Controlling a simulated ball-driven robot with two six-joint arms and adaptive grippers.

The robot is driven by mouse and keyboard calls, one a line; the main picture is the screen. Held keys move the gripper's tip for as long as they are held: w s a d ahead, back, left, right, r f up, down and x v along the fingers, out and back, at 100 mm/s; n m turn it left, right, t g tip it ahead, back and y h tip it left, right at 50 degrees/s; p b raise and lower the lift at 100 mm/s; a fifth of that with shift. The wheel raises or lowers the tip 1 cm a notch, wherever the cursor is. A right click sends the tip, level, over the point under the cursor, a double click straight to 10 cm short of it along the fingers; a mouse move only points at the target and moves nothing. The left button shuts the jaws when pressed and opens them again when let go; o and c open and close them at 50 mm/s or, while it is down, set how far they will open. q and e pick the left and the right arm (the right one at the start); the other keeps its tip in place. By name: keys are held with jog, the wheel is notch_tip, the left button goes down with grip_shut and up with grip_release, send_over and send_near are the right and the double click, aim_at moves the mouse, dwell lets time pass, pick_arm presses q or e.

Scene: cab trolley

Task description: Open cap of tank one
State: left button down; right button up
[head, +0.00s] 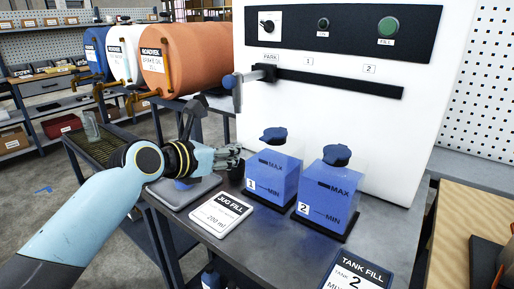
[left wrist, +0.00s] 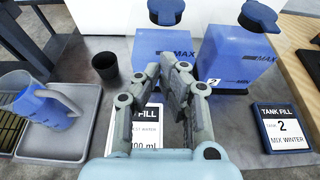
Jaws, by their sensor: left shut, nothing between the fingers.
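Tank one is the left blue translucent tank (head: 273,178), marked MAX and MIN; it also shows in the left wrist view (left wrist: 160,48). Its dark blue cap (head: 273,135) sits on top and looks closed; it shows at the top edge of the left wrist view (left wrist: 166,11). My left gripper (head: 232,158) is shut and empty, just left of tank one and below its cap. In the left wrist view its fingers (left wrist: 172,66) overlap the front of tank one. I cannot tell whether they touch it. My right gripper is not in view.
Tank two (head: 326,195) with its own blue cap (head: 337,154) stands to the right. A white panel (head: 340,110) with a horizontal spout (head: 250,76) rises behind.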

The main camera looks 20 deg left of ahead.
aim_at(261, 150)
pick_arm(q)
jog(key=b+x, duration=0.1)
jog(key=x, duration=0.6)
jog(key=shift+w+d+f, duration=0.1)
jog(key=shift+w+f, duration=0.15)
jog(key=shift+w, duration=0.05)
jog(key=shift+x, duration=0.8)
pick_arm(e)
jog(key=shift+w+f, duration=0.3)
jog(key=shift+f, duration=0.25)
pick_arm(q)
jog(key=shift+s, duration=0.1)
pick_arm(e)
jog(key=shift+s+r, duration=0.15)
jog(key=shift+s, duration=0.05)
pick_arm(q)
jog(key=shift+r+p, duration=0.35)
jog(key=shift+p, duration=0.4)
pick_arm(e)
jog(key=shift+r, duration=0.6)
